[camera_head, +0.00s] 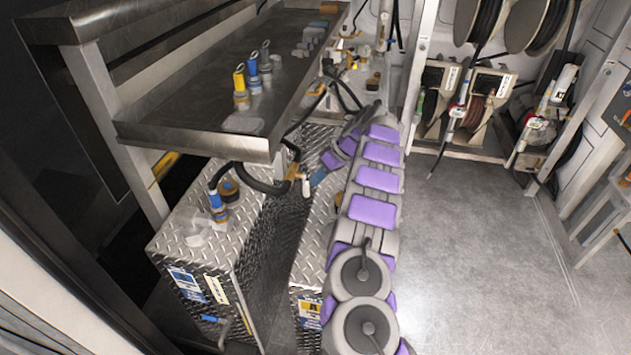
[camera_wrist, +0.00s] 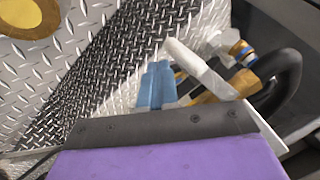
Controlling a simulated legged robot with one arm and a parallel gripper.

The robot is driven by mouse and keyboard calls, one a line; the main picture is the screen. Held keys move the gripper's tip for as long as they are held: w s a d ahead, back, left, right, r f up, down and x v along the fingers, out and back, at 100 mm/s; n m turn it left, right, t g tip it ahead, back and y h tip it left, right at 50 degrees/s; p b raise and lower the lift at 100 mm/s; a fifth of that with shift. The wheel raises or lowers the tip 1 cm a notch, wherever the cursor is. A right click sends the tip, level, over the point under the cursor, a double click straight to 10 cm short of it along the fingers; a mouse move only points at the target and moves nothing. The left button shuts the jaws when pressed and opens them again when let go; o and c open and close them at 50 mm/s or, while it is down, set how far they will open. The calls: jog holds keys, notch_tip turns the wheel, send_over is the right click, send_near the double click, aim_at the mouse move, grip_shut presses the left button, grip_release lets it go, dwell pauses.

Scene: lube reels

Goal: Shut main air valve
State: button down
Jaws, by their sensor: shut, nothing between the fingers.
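The air valve (camera_head: 294,172) is a brass fitting by the black hose, between the diamond-plate tanks and the steel shelf. It has a white lever handle (camera_head: 306,187). In the wrist view the lever (camera_wrist: 197,65) runs slantwise from upper left down to the brass body (camera_wrist: 243,82). My gripper (camera_head: 317,178) is just right of the lever in the head view. Its blue fingers (camera_wrist: 156,86) are closed together and empty, beside the lever in the wrist view. I cannot tell whether they touch it. My gripper's purple body hides the lower wrist view.
A steel shelf (camera_head: 190,105) overhangs the tanks at left, with several yellow and blue capped fittings on it. A black hose (camera_wrist: 283,75) curves close to the valve. Hose reels (camera_head: 482,90) stand at the back. The grey floor (camera_head: 475,250) at right is clear.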

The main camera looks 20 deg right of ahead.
aim_at(306, 185)
jog(key=shift+s+a+f, duration=0.1)
jog(key=shift+s+a, duration=0.15)
jog(key=shift+a, duration=0.2)
jog(key=shift+a+b, duration=0.15)
jog(key=shift+b, duration=0.2)
jog(key=shift+s+a+f+b, duration=0.35)
jog(key=shift+s+b, duration=0.1)
jog(key=shift+b, duration=0.35)
jog(key=shift+r, duration=0.15)
